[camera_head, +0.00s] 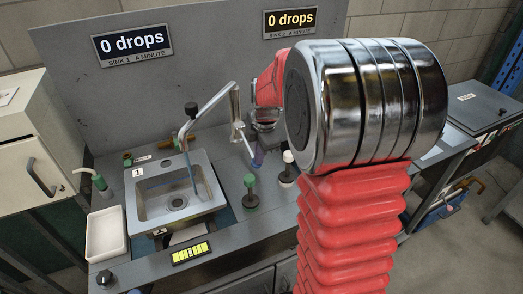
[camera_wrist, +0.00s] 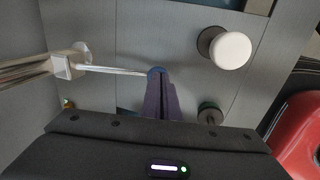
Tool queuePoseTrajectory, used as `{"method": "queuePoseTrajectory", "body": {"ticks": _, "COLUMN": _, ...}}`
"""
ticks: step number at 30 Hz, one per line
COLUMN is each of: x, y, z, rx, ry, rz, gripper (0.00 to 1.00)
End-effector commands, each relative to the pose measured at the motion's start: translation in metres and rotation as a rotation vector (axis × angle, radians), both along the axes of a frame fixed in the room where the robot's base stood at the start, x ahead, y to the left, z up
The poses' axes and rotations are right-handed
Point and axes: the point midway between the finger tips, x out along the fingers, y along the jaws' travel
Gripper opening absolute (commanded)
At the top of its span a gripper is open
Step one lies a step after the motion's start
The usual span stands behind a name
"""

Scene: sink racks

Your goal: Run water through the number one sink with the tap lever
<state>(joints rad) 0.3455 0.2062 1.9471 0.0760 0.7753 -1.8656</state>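The number one sink (camera_head: 150,215), a steel basin marked with a 1 label, is at left in the head view. A chrome tap (camera_head: 207,103) with a black knob stands behind it. A blue strip runs down from its spout into the basin; I cannot tell whether it is water. The chrome tap lever (camera_head: 237,130) reaches down right of the sink, and its rod (camera_wrist: 110,70) shows in the wrist view. My gripper (camera_wrist: 157,75) has its dark fingers close together, blue at the tip, at the rod's end. Whether the rod is between them is unclear.
A green knob (camera_head: 250,192) and a white knob (camera_wrist: 230,50) stand on the counter near my gripper. A white tray (camera_head: 106,234) sits left of the sink. The displays (camera_head: 132,45) (camera_head: 290,21) read 0 drops. My red arm hides much at right.

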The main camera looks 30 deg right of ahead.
Motion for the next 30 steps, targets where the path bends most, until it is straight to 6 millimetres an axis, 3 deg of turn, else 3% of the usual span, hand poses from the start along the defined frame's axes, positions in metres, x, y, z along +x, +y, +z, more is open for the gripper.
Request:
{"method": "queuePoseTrajectory", "body": {"ticks": 6, "x": -0.002, "y": 0.002, "z": -0.021, "rx": 0.002, "ry": 0.009, "rz": 0.002, "gripper": 0.00}}
{"method": "queuePoseTrajectory", "body": {"ticks": 30, "x": -0.003, "y": 0.005, "z": -0.025, "rx": 0.005, "ry": 0.017, "rz": 0.008, "gripper": 0.00}}
